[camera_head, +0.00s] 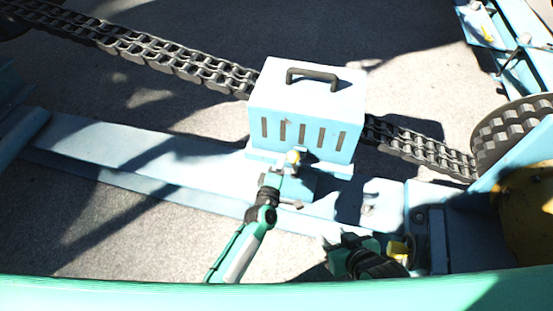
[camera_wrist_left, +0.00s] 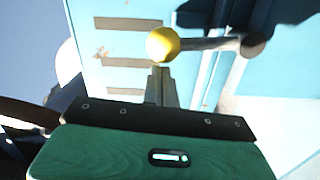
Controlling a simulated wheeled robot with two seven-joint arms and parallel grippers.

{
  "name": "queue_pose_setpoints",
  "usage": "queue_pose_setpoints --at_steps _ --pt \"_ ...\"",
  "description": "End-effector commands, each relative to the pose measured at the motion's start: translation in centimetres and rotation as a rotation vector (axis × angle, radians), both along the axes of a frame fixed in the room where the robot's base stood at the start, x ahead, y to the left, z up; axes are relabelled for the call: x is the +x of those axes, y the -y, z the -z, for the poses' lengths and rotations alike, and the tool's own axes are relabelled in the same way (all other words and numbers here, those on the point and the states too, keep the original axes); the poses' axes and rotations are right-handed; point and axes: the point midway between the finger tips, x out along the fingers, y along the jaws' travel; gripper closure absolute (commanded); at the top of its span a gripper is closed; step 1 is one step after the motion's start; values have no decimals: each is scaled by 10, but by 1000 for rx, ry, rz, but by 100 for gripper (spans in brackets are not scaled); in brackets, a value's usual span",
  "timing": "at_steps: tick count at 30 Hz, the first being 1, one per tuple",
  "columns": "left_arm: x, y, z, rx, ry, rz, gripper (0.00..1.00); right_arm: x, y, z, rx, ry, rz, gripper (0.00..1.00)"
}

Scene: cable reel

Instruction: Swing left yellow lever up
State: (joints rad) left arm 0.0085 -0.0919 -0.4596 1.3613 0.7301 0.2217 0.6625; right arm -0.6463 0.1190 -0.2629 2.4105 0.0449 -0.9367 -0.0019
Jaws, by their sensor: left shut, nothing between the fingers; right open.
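The left yellow lever has a round yellow knob (camera_head: 293,157), which shows in the head view against the lower front of the light blue vented box. In the left wrist view the yellow knob (camera_wrist_left: 162,43) sits on a grey rod that runs right to a dark round pivot (camera_wrist_left: 254,45). My left gripper (camera_wrist_left: 160,78) is shut and empty, its fingertips just below the knob in that view; I cannot tell whether they touch it. In the head view my left gripper (camera_head: 284,172) is right by the knob. My right gripper (camera_head: 332,243) is open, lower right, near a second yellow part (camera_head: 398,250).
The light blue box (camera_head: 307,100) with a black handle stands on a long light blue beam (camera_head: 120,150). A heavy dark chain (camera_head: 160,52) passes behind the box to a reel (camera_head: 510,130) at right. Bare grey floor lies behind the chain and in front of the beam.

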Motion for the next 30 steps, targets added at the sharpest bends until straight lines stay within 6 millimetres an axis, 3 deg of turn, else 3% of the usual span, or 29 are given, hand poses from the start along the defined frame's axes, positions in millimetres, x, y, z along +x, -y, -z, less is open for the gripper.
queue_pose_setpoints --at_steps 12,30 --pt "-3 12 -5 116 32 -1 100 -16 29 -5 -90 -175 32 59" --pt "-4 15 -5 130 35 2 100 -19 33 -5 -101 -198 36 59"
